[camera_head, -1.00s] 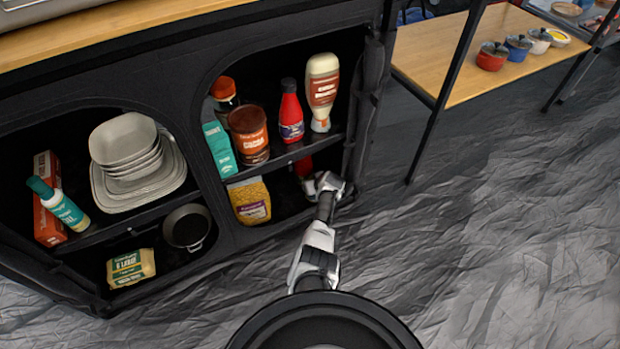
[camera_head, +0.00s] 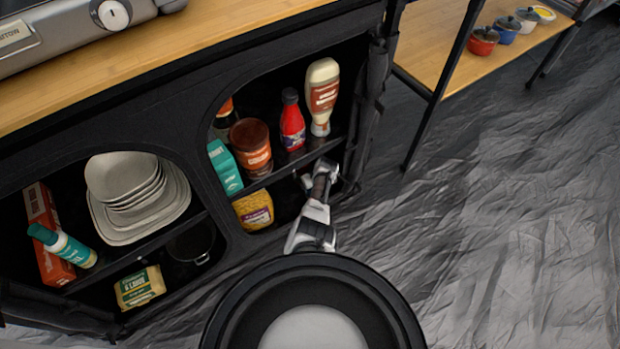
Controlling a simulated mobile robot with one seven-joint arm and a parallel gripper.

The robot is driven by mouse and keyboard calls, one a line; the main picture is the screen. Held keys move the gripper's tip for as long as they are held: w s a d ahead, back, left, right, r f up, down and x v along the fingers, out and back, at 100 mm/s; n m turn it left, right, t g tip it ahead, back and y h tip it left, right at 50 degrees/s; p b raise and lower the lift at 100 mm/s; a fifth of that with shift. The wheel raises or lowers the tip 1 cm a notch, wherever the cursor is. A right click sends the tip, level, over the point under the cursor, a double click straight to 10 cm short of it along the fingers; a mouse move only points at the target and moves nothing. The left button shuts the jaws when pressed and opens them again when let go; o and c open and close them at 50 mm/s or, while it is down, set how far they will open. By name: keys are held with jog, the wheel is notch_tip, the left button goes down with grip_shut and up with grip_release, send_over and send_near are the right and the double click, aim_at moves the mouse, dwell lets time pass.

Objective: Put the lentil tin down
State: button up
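My gripper (camera_head: 308,183) reaches into the right opening of the black cabinet, just below its shelf (camera_head: 290,158) and right of a yellow packet (camera_head: 254,210). Its fingers are small and partly hidden, so I cannot tell whether they are open or shut. I cannot clearly make out a lentil tin at the gripper. A brown-orange tin (camera_head: 251,145) stands on the shelf above, left of a red bottle (camera_head: 292,122); its label is not readable.
A white-and-brown bottle (camera_head: 322,92) and a teal box (camera_head: 225,167) share the shelf. The left opening holds stacked plates (camera_head: 128,190), a dark pot (camera_head: 190,243) and packets. A wooden side table (camera_head: 440,62) with small pots stands right. The floor in front is clear.

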jog(key=shift+f, duration=0.1)
jog(key=shift+f, duration=0.15)
jog(key=o, duration=1.3)
jog(key=shift+r, duration=0.3)
jog(key=p+v, duration=0.7)
jog(key=v, duration=0.4)
jog(key=shift+s+d+r, duration=0.1)
jog(key=shift+s+r, duration=0.1)
jog(key=shift+r, duration=0.15)
